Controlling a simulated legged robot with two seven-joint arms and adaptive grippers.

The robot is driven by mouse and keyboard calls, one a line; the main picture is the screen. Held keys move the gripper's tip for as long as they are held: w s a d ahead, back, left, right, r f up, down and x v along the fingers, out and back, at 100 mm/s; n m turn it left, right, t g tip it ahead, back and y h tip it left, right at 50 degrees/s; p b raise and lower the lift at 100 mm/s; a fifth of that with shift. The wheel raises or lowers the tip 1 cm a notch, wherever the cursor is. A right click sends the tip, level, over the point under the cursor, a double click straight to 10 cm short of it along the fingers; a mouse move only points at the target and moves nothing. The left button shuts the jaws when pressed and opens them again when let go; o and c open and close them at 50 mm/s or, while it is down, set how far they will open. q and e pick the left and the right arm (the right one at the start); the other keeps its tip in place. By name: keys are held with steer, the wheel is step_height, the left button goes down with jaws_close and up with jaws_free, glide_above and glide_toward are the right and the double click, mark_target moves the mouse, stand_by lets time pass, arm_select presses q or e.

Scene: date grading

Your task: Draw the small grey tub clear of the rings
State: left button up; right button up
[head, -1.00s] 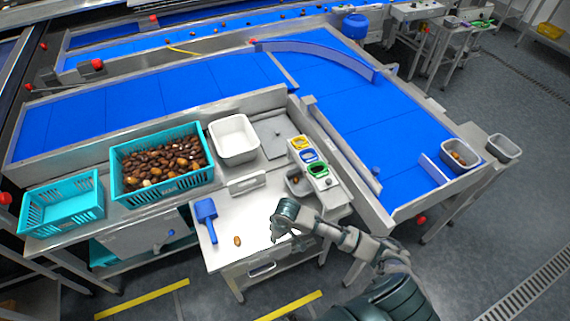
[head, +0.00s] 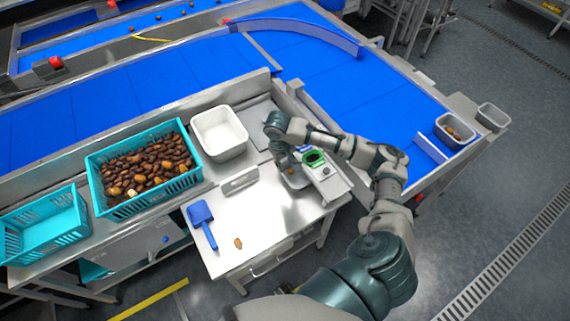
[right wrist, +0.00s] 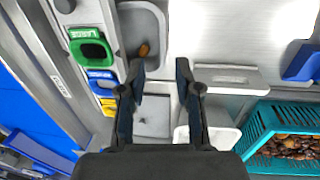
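The small grey tub (head: 297,181) sits beside the ring block (head: 330,179) on the steel worktop, partly hidden by my right gripper. In the right wrist view the tub (right wrist: 157,15) holds one brown date (right wrist: 144,49). The green ring (head: 314,157) lies beside it; in the right wrist view the green (right wrist: 91,50), blue (right wrist: 101,74) and yellow (right wrist: 103,84) rings line its left side. My right gripper (right wrist: 160,68) is open, its fingertips apart near the tub's near end, with nothing visible between them. My left gripper is not in view.
A white tub (head: 220,151), a turquoise crate of dates (head: 105,207) and an empty turquoise crate (head: 14,241) stand left. Two more grey tubs (head: 440,136) (head: 493,116) are far right.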

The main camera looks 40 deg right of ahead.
glide_above(289, 182)
steer(key=f, duration=0.6)
steer(key=shift+a+f, duration=0.2)
steer(key=shift+a, duration=0.2)
arm_select(q)
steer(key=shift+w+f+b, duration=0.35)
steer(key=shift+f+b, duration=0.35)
steer(key=shift+b, duration=0.05)
arm_select(e)
steer(key=f, duration=0.3)
steer(key=d+f, duration=0.1)
steer(key=f, duration=0.7)
steer(key=shift+d+f, duration=0.1)
steer(key=shift+d, duration=0.05)
jaws_close()
